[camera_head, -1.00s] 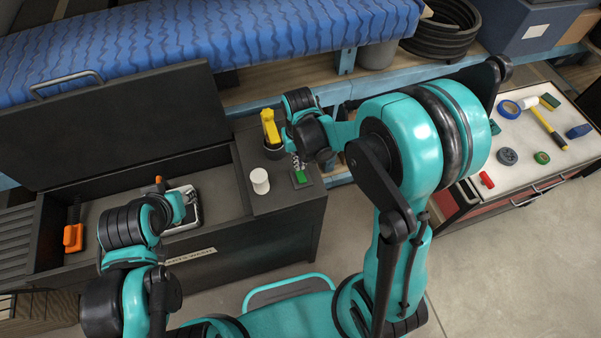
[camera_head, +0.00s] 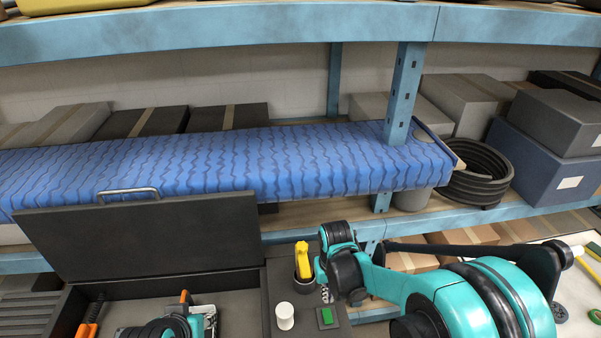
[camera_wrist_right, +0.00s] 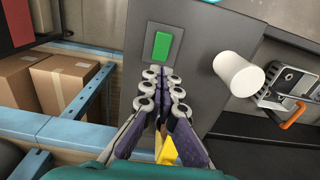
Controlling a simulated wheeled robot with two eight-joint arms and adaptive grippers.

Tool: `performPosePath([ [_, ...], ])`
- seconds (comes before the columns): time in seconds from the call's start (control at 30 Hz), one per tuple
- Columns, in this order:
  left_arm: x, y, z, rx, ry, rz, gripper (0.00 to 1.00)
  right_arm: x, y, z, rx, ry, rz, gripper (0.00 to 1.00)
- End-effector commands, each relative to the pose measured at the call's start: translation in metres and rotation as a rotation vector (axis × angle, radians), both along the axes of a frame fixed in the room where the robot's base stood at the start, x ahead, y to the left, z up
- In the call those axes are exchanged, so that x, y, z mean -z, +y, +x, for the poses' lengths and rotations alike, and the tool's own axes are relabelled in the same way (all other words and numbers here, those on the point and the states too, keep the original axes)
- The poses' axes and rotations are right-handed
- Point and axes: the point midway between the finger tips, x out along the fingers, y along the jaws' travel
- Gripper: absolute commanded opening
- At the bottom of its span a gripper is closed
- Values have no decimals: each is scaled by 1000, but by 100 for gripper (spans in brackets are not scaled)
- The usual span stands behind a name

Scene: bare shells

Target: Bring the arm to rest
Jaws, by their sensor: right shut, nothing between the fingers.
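My right gripper (camera_head: 326,294) hangs over the dark bench top beside the open bin, between a yellow-handled tool in a dark cup (camera_head: 303,262) and a green button on a dark plate (camera_head: 327,316). In the right wrist view its fingers (camera_wrist_right: 162,76) are together with nothing between them. Their tips point at the green button (camera_wrist_right: 162,46); whether they touch its plate I cannot tell. My right arm reaches in from the lower right.
A white cylinder (camera_head: 285,316) stands left of the button, also in the wrist view (camera_wrist_right: 238,73). The bin's raised lid (camera_head: 140,240) is at left; a tool with an orange handle (camera_wrist_right: 292,116) lies inside. A blue roll (camera_head: 220,165) lies on the shelf behind.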

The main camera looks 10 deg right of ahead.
Motion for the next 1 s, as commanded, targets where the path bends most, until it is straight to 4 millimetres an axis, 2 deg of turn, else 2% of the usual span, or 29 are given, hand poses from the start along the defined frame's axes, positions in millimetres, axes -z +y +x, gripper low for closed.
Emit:
performPosePath([
  [0.17,11,0,0,0,0,0,34,-1,-3,-4,2,-28,3,0],
  [0.27,29,0,0,0,0,0,34,-4,-8,-12,7,-85,8,0],
  [0.5,83,0,0,0,0,0,34,-8,-25,-44,18,-285,19,0],
  [0.8,140,0,0,0,0,0,34,12,-42,-88,30,-524,16,0],
  [1.0,155,0,0,0,0,0,34,21,-46,-101,33,-608,12,0],
])
